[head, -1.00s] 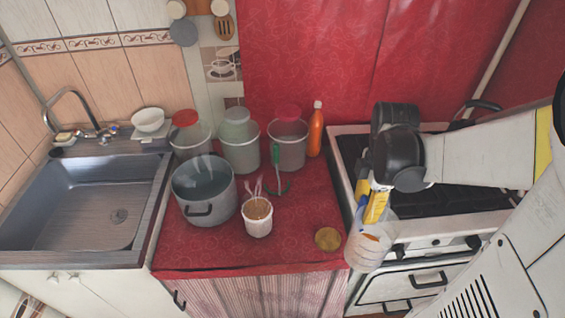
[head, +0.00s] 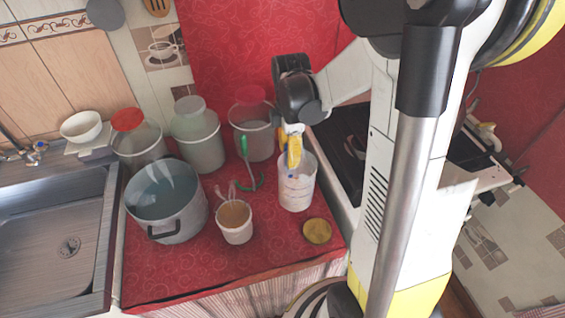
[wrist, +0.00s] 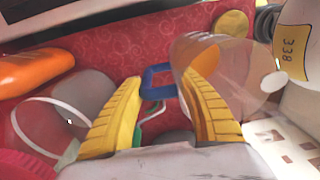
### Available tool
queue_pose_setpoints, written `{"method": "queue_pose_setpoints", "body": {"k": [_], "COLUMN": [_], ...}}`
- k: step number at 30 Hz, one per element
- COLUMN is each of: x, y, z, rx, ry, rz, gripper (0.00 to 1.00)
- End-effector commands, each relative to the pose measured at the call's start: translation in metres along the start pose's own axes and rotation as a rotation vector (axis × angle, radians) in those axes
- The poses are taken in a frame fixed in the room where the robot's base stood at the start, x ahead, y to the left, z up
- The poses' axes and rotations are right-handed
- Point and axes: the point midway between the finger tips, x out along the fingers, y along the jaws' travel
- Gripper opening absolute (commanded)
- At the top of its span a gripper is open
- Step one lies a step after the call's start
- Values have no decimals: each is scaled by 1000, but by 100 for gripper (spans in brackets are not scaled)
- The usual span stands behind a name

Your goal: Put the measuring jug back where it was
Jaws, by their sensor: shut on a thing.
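The measuring jug (head: 297,186) is translucent and whitish, and looks upright at the right part of the red counter (head: 268,230). I cannot tell whether its base touches the cloth. My gripper (head: 291,150) is above it at its back rim, its yellow fingers shut on the jug's handle. In the wrist view, the blue handle (wrist: 158,80) shows between the fingertips (wrist: 160,92). The jug's clear body (wrist: 235,68) is to their right, partly behind the right finger.
A round golden lid (head: 317,231) lies just in front of the jug. Lidded containers (head: 198,140) line the back. The stove (head: 345,140) is right.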

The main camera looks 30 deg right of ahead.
Motion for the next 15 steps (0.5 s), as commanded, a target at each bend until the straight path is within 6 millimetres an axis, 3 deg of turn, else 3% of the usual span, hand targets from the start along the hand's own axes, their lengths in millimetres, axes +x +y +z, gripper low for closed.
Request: {"method": "queue_pose_setpoints", "body": {"k": [5,12,15], "x": [9,44,46], "y": [7,8,8], "z": [-5,-4,-4], "rx": [-1,0,0], "ry": [0,0,0], "rz": [0,0,0], "gripper": [3,3,3]}}
